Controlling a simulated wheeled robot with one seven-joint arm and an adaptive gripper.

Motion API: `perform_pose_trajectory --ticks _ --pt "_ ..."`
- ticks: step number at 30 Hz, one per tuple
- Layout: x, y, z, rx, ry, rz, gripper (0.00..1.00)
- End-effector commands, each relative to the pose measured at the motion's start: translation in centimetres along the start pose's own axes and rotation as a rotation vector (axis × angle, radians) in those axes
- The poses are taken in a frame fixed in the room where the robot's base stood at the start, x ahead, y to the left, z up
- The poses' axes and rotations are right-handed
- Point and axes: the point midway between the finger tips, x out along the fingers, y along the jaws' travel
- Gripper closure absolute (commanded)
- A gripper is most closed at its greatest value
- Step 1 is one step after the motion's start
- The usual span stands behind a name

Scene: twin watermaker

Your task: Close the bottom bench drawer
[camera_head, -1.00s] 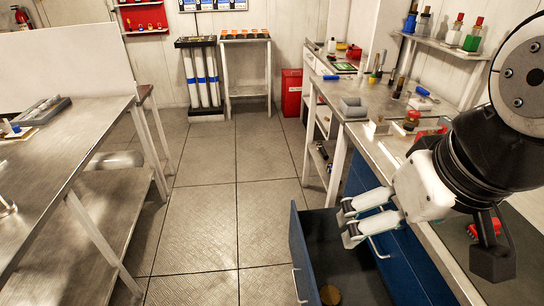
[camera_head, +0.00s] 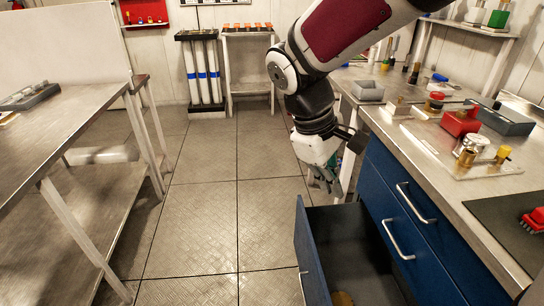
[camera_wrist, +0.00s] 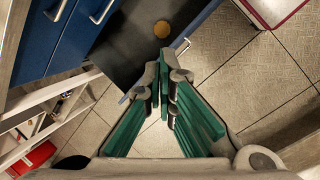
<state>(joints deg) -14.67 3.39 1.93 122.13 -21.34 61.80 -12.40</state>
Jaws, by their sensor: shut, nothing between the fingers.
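The bottom bench drawer (camera_head: 308,255) stands pulled out to the left from the blue bench, showing its dark inside and a front panel with a pale handle. It also shows in the wrist view (camera_wrist: 128,42), with a round tan object (camera_wrist: 162,29) lying in it. My gripper (camera_head: 327,186) points down by the far end of the open drawer, near its front panel. In the wrist view, the green-padded fingers (camera_wrist: 167,62) are together and empty, with the tips overlapping the drawer's edge. I cannot tell whether they touch it.
Two blue drawers with handles (camera_head: 415,203) are shut in the bench above. The benchtop (camera_head: 420,120) holds a grey bin (camera_head: 367,91), a red block (camera_head: 460,121) and a grey tray (camera_head: 505,118). Tiled floor (camera_head: 205,220) is clear between this bench and the left table (camera_head: 75,115).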

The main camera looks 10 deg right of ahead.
Motion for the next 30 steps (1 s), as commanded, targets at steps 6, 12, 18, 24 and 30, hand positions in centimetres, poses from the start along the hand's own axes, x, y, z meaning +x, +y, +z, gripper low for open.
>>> perform_pose_trajectory --ticks 6,12,18,24,30 --pt "8.5 -0.8 -8.3 -0.248 -0.13 0.053 1.0" --pt "16.5 -2.9 -15.1 -0.472 -0.24 0.102 1.0" --pt "24.9 -5.9 -20.7 -0.683 -0.342 0.149 1.0" --pt "30.3 -8.2 -23.6 -0.816 -0.406 0.181 1.0" --pt "32.0 -8.6 -24.2 -0.851 -0.423 0.19 1.0"
